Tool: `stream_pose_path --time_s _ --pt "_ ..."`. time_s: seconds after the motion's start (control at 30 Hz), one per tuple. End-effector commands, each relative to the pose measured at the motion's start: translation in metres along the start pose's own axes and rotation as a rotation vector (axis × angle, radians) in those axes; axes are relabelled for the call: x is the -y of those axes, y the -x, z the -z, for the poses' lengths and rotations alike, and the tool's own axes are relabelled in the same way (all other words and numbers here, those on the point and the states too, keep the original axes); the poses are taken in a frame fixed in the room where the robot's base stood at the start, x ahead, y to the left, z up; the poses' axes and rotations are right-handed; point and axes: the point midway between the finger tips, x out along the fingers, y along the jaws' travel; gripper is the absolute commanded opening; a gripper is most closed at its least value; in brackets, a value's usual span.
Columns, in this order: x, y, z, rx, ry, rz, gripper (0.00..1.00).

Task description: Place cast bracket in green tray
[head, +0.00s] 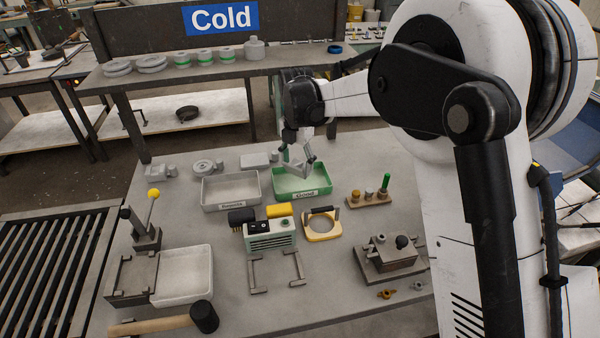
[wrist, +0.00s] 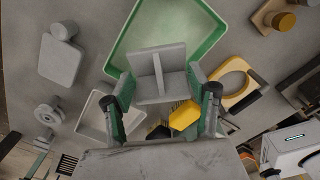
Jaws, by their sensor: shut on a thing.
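The cast bracket (wrist: 158,60) is a grey piece with a flat plate and an upright rib. My gripper (wrist: 160,85) is shut on it, one finger on each side, in the wrist view. In the head view my gripper (head: 299,152) hangs over the green tray (head: 325,186), which carries a label reading "Good". The bracket appears above the tray's floor there, small and partly merged with the fingers. In the wrist view the green tray (wrist: 119,54) lies beyond and below the bracket. I cannot tell the exact height gap.
A grey-white labelled tray (head: 230,208) stands just left of the green one. Grey castings (head: 207,167) lie behind it. A wooden peg block (head: 368,199) is to the right, and a yellow ring fixture (head: 322,228) is in front. A mallet (head: 204,317) lies at the front left.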

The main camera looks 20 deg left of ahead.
Motion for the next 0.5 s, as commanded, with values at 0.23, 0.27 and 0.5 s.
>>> stream_pose_path --time_s 0.23,0.27,0.5 --pt "0.002 -0.011 -0.013 0.0 0.001 0.0 0.24" --pt "0.002 -0.013 -0.013 0.0 0.001 0.0 0.24" --pt "0.002 -0.043 -0.013 0.0 0.0 0.0 0.24"
